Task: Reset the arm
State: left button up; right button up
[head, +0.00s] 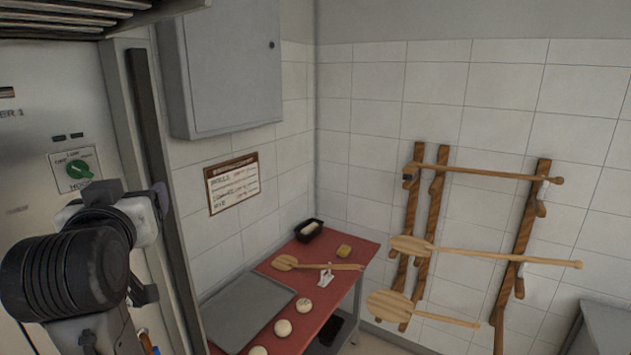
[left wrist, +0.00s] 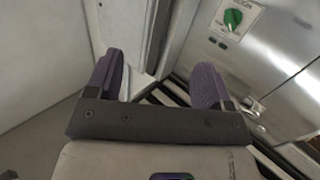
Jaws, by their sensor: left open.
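My left arm comes in from the left in the head view, raised in front of the oven's control panel. My left gripper (left wrist: 156,82) is open and empty in the left wrist view, its two purple finger pads well apart. In the head view its fingers are mostly hidden or seen edge-on. The green knob (head: 78,169) on the panel is just above the arm, apart from it; it also shows in the left wrist view (left wrist: 233,18). My right gripper is not in view.
A red table (head: 330,280) holds a grey tray (head: 245,310), several dough balls (head: 304,305), a wooden peel (head: 300,265) and a black tin (head: 308,230). Long wooden peels (head: 480,253) hang on a wall rack. A grey cabinet (head: 225,65) is on the wall.

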pick_arm(q)
jog(key=s+d+f+m+g+h+p, duration=0.15)
jog(key=s+f, duration=0.25)
jog(key=f, duration=0.5)
jog(key=s+d+f+m+g+h+p, duration=0.1)
jog(key=s+d+f+m+h+p, duration=0.15)
jog(key=f, duration=0.65)
jog(key=s+d+f+m+g+h+p, duration=0.1)
jog(key=s+f+g+h+p, duration=0.1)
jog(key=s+f, duration=0.5)
jog(key=s+a+f+g+p, duration=0.1)
jog(key=s+f+g+p, duration=0.3)
jog(key=s+f, duration=1.8)
jog(key=g, duration=0.5)
jog(key=shift+s+f+m+y+p, duration=0.3)
jog(key=shift+s, duration=0.05)
